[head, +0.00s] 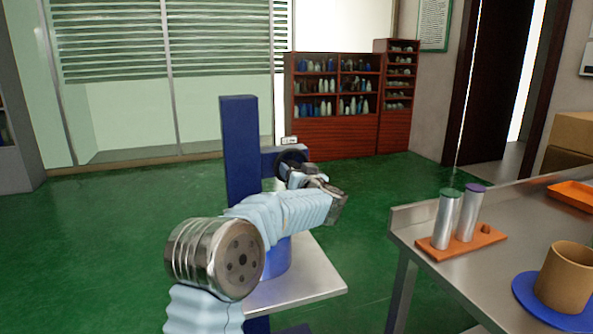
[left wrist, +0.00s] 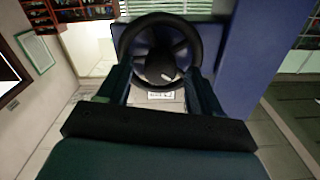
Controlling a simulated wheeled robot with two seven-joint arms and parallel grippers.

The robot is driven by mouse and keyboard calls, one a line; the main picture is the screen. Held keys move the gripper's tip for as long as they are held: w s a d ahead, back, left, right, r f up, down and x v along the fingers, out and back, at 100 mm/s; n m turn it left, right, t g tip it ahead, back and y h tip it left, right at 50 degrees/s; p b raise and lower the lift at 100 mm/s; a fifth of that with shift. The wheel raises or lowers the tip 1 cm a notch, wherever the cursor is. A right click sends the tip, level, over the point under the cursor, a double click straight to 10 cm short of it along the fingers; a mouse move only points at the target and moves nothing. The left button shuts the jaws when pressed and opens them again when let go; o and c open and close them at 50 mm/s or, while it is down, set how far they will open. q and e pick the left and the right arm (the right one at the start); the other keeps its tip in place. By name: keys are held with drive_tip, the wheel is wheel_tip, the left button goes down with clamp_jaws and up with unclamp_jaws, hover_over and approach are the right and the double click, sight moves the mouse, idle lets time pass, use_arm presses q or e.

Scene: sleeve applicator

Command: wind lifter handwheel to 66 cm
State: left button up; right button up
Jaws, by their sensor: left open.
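The lifter is a tall blue column (head: 240,150) with a side arm carrying a black handwheel (head: 290,156). The handwheel (left wrist: 122,42) faces me in the left wrist view, with dark spokes and a round hub. A small white display (head: 289,141) sits above the wheel; it also shows below the hub in the left wrist view (left wrist: 160,95), its digits too small to read. My left gripper (head: 297,173) is open at the wheel. In the left wrist view its two fingers (left wrist: 160,78) point at the wheel's rim, one towards each side; I cannot tell whether they touch it. My right gripper is out of view.
A silver platform (head: 315,283) stands at the lifter's foot, partly behind my left arm. At right, a steel table (head: 425,222) holds an orange rack (head: 440,252) with two capped tubes, a tan cylinder (head: 567,278) on a blue disc, and an orange tray (head: 572,194). Green floor is clear behind.

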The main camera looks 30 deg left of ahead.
use_arm(q)
drive_tip(key=shift+c, duration=0.2)
drive_tip(key=c, duration=1)
